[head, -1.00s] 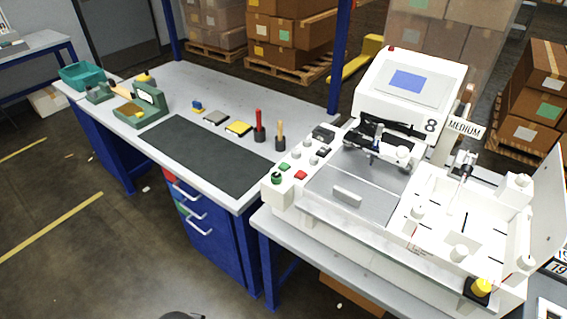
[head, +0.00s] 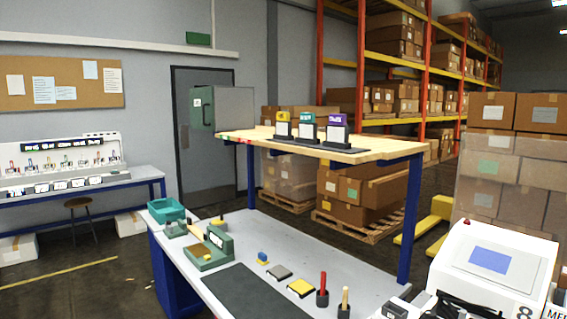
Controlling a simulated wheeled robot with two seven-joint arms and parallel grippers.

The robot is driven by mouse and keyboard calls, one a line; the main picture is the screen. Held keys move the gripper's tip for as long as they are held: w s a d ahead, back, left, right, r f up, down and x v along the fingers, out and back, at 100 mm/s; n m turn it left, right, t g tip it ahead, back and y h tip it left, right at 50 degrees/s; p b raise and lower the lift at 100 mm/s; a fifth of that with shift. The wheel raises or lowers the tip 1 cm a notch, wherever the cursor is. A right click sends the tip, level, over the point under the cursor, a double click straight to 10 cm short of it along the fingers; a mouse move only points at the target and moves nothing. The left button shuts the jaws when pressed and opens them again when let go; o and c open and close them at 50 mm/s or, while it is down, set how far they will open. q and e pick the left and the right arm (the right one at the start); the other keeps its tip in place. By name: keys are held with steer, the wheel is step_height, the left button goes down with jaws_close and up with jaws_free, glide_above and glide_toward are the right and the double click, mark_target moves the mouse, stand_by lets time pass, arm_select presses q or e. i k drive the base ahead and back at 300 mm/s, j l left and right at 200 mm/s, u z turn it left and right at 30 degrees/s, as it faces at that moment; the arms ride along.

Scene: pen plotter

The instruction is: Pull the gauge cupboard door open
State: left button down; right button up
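A grey-green cupboard (head: 234,108) stands beyond the left end of the raised wooden shelf, in front of the grey room door. Its narrow green front (head: 200,108) faces left and carries a small white label and a dark upright handle. The front looks shut, but it is small and seen at an angle. I cannot confirm from any readable label that this is the gauge cupboard. Neither of my grippers is in the head view.
The wooden shelf (head: 300,146) holds several coloured stands above the workbench (head: 348,270). A green fixture (head: 208,250) and a teal bin (head: 166,211) sit on the bench. The white plotter (head: 490,265) is at lower right. Open floor lies at lower left.

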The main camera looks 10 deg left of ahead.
mark_target(201, 99)
steer(key=i+j, duration=0.1)
steer(key=j, duration=0.25)
steer(key=i+j+z, duration=0.1)
steer(key=j, duration=0.3)
steer(key=i+j+z, duration=0.1)
steer(key=j, duration=0.25)
steer(key=i+j, duration=0.15)
steer(key=j, duration=0.25)
